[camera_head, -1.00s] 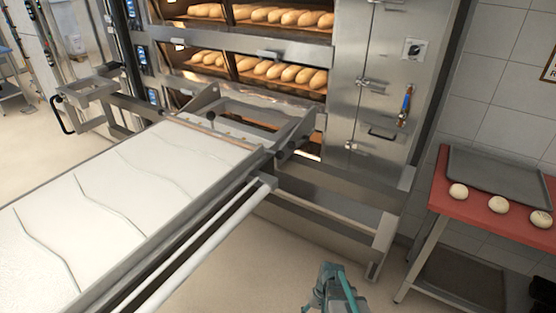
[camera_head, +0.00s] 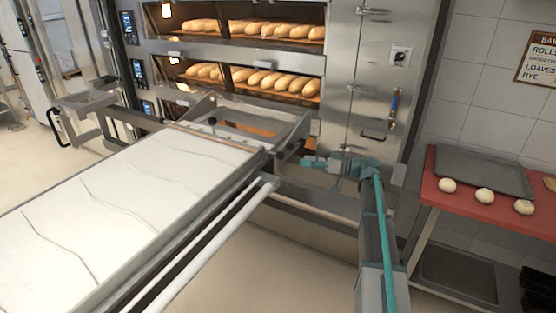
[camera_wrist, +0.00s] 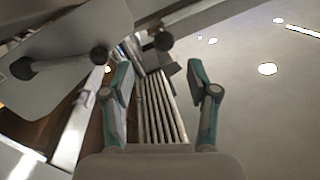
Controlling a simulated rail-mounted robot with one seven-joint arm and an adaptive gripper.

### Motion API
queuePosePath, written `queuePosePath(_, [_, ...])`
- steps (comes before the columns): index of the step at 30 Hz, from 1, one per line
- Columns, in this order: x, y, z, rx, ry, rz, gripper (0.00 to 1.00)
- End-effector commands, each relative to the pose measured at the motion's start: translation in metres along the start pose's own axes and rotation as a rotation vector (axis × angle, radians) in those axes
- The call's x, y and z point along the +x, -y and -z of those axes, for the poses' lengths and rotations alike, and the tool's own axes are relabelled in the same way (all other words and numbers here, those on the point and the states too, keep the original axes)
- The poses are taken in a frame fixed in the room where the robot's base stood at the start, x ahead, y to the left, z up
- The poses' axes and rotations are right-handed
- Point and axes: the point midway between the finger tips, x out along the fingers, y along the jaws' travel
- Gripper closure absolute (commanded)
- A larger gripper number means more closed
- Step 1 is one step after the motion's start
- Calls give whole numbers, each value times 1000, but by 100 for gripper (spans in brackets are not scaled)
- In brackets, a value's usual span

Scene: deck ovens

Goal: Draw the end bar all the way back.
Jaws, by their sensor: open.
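A loader with a pale cloth belt (camera_head: 115,195) stands in front of the deck oven. A thin crosswise bar (camera_head: 222,136) lies at the belt's oven end; I cannot tell for sure that it is the end bar. Dark knobs (camera_head: 280,155) sit on the loader's near side at that end. My gripper (camera_head: 305,162) is just right of these knobs, pointing left toward them. In the wrist view my gripper (camera_wrist: 160,72) is open, with nothing between its fingers. Dark round knobs (camera_wrist: 163,41) show beyond the fingertips and to the left. I see no contact.
The oven (camera_head: 345,75) holds loaves behind its glass. A long pale rail (camera_head: 215,240) runs along the loader's near side. A red table (camera_head: 440,195) with a grey tray and dough balls stands at the right. Floor between loader and table is partly taken by my arm.

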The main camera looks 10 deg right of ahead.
Motion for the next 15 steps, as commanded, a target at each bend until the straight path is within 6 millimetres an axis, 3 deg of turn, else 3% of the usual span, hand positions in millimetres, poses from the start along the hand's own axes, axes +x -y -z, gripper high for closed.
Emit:
queuePosePath(8, [4,7,6,-157,-33,24,41])
queuePosePath(15, [34,8,8,-157,-31,25,41])
